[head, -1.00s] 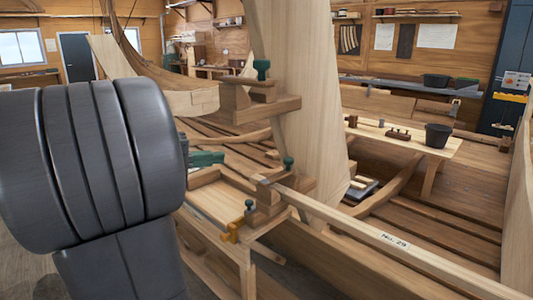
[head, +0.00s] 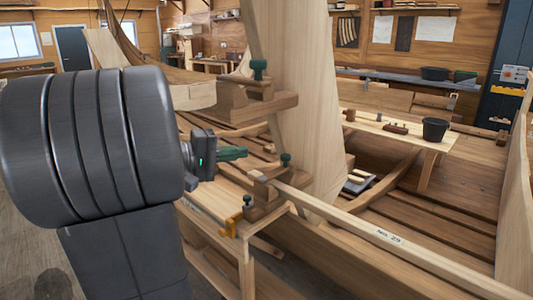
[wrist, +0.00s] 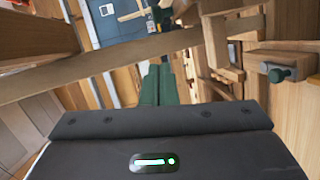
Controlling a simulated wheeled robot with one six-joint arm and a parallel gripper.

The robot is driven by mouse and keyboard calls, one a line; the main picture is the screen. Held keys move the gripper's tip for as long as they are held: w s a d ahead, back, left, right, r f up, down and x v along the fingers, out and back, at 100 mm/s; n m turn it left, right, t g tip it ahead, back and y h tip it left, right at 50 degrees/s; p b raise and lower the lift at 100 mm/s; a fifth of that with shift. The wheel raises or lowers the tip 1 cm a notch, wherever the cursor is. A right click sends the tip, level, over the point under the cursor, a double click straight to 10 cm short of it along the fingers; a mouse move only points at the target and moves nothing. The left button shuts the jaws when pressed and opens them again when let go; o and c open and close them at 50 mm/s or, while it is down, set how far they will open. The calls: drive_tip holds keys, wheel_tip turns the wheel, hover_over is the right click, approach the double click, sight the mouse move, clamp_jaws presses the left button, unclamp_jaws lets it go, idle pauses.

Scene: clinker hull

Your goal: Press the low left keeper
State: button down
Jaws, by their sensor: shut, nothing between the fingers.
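My gripper (head: 246,152) has green fingers held shut and empty, pointing right toward the wooden post. In the wrist view the shut fingers (wrist: 158,70) point away at the picture's middle. Two low knobbed keepers sit on wooden blocks by the post's foot: the nearer left one (head: 248,201) has a dark knob and lies below my fingertips, and the other (head: 285,160) has a green knob just right of them. A gap shows between fingertips and both knobs, though depth is hard to judge. A teal knob (wrist: 279,75) shows at the right of the wrist view; I cannot tell which keeper it is.
A higher green knob (head: 259,69) stands on a block against the post (head: 300,100). A long batten (head: 389,236) marked No. 29 runs to the lower right. An orange clamp (head: 231,224) hangs by the near block. A bench with a black bucket (head: 435,129) stands behind.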

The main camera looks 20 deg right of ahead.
drive_tip(key=d, duration=0.2)
drive_tip(key=s+d+p, duration=0.1)
drive_tip(key=d, duration=0.2)
drive_tip(key=shift+s+d+f+p, duration=0.2)
drive_tip(key=shift+d+f+p, duration=0.1)
drive_tip(key=shift+d+f, duration=0.1)
drive_tip(key=shift+s+d+f, duration=0.2)
drive_tip(key=shift+s+d, duration=0.2)
drive_tip(key=shift+d, duration=0.05)
